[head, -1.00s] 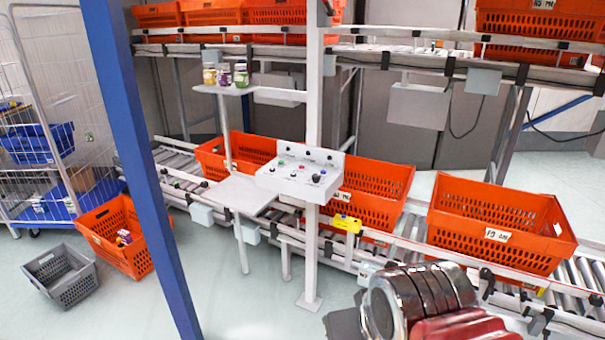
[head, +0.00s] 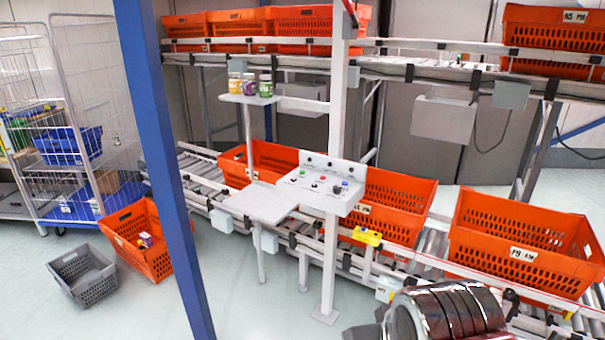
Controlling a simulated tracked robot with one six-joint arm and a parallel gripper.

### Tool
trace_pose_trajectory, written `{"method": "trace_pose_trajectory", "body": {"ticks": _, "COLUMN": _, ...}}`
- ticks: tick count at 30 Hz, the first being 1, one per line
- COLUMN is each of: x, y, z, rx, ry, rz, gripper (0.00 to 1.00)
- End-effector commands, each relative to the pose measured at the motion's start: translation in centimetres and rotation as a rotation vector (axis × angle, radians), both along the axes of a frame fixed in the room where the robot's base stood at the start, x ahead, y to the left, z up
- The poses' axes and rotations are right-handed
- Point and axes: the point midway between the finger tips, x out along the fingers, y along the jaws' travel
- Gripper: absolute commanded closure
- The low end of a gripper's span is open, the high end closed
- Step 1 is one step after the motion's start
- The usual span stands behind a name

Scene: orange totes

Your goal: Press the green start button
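A light grey control panel (head: 318,197) stands on a white post in the middle of the head view, in front of the conveyor. Its sloped top carries several small buttons and knobs. A small green button (head: 302,173) shows toward its left side, with a red one (head: 322,178) to its right. The labels are too small to read, and I cannot tell whether any button is pressed in. A dark, shiny part of my arm shows at the bottom right, apart from the panel. My gripper's fingers are not in view.
A grey shelf (head: 262,203) adjoins the panel's left. Jars (head: 265,86) stand on a small shelf above. Orange totes (head: 520,238) line the conveyor. A yellow box (head: 367,236) sits on its front rail. A blue post (head: 165,160) stands front left. Floor before the panel looks clear.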

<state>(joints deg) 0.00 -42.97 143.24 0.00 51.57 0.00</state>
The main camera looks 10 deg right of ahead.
Motion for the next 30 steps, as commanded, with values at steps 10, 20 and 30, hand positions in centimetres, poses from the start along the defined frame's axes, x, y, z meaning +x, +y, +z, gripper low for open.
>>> {"method": "trace_pose_trajectory", "body": {"ticks": 10, "x": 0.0, "y": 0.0, "z": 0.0, "rx": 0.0, "ry": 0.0, "rz": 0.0, "gripper": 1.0}}
{"method": "trace_pose_trajectory", "body": {"ticks": 20, "x": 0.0, "y": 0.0, "z": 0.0, "rx": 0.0, "ry": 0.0, "rz": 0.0, "gripper": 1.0}}
{"method": "trace_pose_trajectory", "body": {"ticks": 30, "x": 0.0, "y": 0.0, "z": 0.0, "rx": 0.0, "ry": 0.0, "rz": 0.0, "gripper": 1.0}}
